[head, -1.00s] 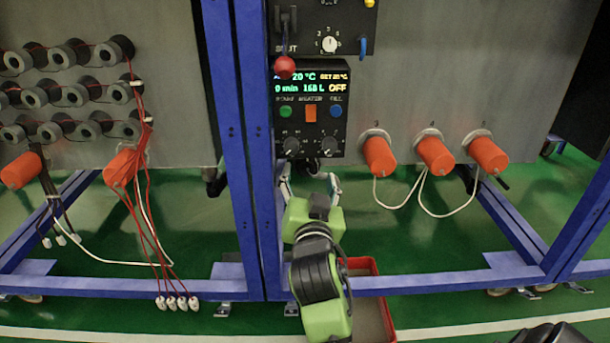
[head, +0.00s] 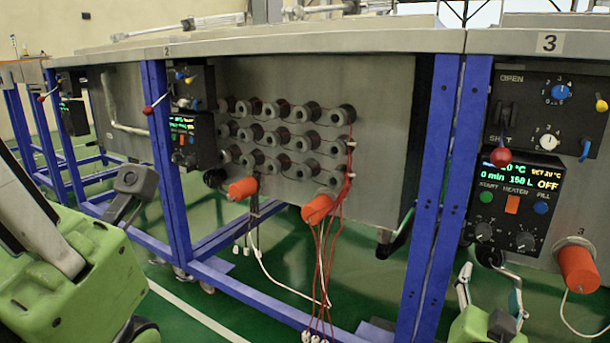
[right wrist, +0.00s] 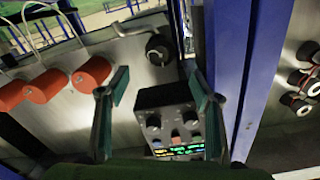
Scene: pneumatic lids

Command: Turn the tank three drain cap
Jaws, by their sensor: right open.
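The tank three drain cap looks like the dark round cap (right wrist: 158,49) on a grey pipe, beyond the fingertips in the right wrist view. In the head view a dark rounded part (head: 489,254) shows under the tank three control panel (head: 520,215); its details are too small to tell. My right gripper (head: 489,270) is open and empty below that panel, its fingers spread to either side of this part. In the right wrist view the gripper (right wrist: 157,72) has its fingers well apart, with a clear gap to the cap. My left gripper's fingers do not show.
The panel (right wrist: 175,122) lies close to the right gripper's fingers. Blue frame posts (head: 440,200) stand beside it. Orange caps (head: 578,268) with thin cables stick out nearby. Red and white cables (head: 325,270) hang from the neighbouring tank. A green floor lies below.

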